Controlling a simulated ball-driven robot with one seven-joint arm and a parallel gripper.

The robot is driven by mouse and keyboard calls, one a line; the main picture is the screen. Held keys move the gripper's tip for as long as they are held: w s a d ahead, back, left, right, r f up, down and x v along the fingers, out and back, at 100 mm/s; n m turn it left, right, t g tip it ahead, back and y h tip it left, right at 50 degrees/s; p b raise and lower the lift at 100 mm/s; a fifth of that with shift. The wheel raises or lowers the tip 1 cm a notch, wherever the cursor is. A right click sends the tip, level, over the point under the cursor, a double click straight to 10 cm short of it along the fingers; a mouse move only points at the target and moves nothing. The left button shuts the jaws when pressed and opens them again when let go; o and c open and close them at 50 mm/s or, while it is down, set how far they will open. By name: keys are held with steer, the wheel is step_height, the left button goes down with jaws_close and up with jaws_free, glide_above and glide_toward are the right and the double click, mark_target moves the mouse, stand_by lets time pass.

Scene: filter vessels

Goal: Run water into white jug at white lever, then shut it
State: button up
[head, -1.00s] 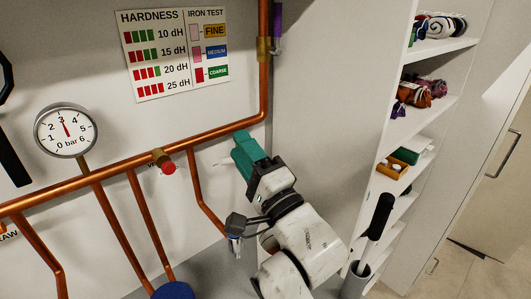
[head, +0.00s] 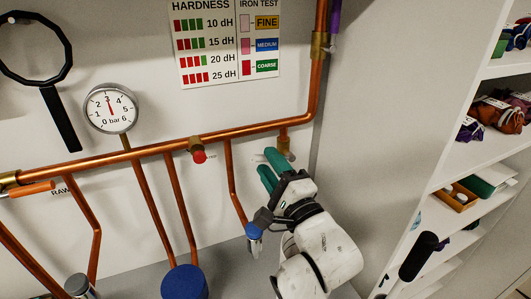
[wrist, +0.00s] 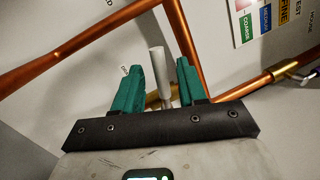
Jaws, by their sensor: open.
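The white lever (wrist: 157,72) stands between my gripper's two teal fingers in the wrist view, with gaps showing on both sides. My gripper (wrist: 160,80) is open and does not grip it. A brass fitting (wrist: 187,92) shows beside the right finger. In the head view my gripper (head: 268,167) is at the wall below the copper pipe, left of a brass fitting (head: 284,143); a small pale part of the lever (head: 258,156) shows by its tips. I cannot make out the white jug in either view.
A copper pipe (head: 150,150) runs along the wall with branches below. A red knob (head: 199,156), a pressure gauge (head: 110,109) and a blue round lid (head: 184,282) are to the left. A shelf unit (head: 460,180) with goods stands at the right.

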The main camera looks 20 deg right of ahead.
steer(key=shift+x, duration=1.4)
steer(key=shift+a, duration=0.1)
jaws_close()
